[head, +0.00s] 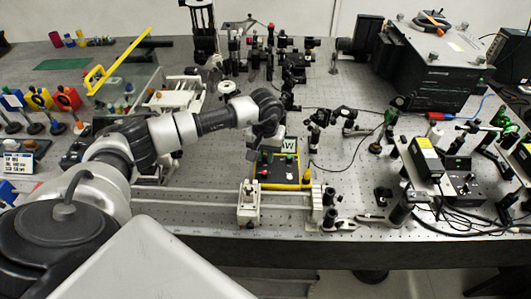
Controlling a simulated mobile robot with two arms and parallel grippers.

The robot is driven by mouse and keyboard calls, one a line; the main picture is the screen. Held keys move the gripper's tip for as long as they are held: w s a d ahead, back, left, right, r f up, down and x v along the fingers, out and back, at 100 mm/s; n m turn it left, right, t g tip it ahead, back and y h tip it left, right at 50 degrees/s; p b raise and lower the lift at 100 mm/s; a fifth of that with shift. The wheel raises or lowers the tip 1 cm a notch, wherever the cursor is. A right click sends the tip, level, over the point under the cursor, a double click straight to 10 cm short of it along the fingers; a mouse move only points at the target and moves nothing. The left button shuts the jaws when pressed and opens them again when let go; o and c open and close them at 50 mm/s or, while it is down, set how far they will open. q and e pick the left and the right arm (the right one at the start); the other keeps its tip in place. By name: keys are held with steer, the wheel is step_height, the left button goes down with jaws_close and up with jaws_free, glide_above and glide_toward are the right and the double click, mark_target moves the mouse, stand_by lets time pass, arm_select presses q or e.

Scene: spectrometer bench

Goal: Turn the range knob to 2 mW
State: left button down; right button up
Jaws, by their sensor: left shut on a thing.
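A small meter box with a yellow-edged dark face (281,182) lies on the bench in the middle of the head view. A pale display with a "W" (289,145) stands at its back edge. Small green, red and white parts show on its face. My left arm reaches in from the left, and my left gripper (262,145) points down at the back left of this box. It is shut on what seems to be the range knob, which the gripper and wrist hide. The knob's pointer and scale cannot be read. My right gripper is out of view.
A rail carriage (248,204) stands just in front of the meter. Optical mounts crowd the bench behind and to the right. A large black instrument (436,70) is at the back right. A yellow-edged clear panel (120,85) stands at the left. Some bare bench lies right of the meter.

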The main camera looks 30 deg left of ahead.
arm_select(q)
steer(key=shift+n+b, duration=0.75)
steer(key=shift+n, duration=0.05)
steer(key=shift+w+f+n+b, duration=0.1)
steer(key=shift+n+b, duration=0.85)
steer(key=shift+n, duration=0.25)
steer(key=n+b, duration=0.3)
steer(key=n, duration=0.2)
steer(key=n+b, duration=0.2)
steer(key=n, duration=0.4)
steer(key=n+b, duration=0.1)
steer(key=n, duration=0.3)
steer(key=shift+n, duration=0.4)
steer(key=shift+r, duration=0.2)
steer(key=c, duration=1)
jaws_free()
steer(key=shift+c, duration=0.2)
